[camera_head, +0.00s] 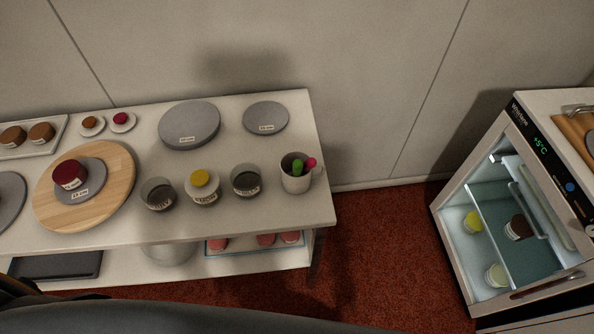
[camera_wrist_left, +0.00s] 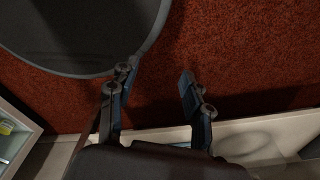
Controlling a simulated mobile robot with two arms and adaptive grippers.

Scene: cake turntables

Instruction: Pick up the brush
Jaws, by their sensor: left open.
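A white mug (camera_head: 296,183) stands near the right end of the counter. Two handled tools stand in it, one with a green end (camera_head: 298,167) and one with a pink end (camera_head: 310,162). Their lower parts are hidden in the mug, and I cannot tell which is the brush. My left gripper (camera_wrist_left: 158,80) is open and empty in the left wrist view, over red carpet and away from the mug. My right gripper is not in view.
Several jars, one with a yellow top (camera_head: 203,186), stand left of the mug. Grey discs (camera_head: 189,124) lie behind, and a wooden turntable (camera_head: 112,195) with a dark red cake stands at left. A glass-fronted fridge (camera_head: 455,205) stands at right. Red carpet (camera_head: 385,240) lies clear between.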

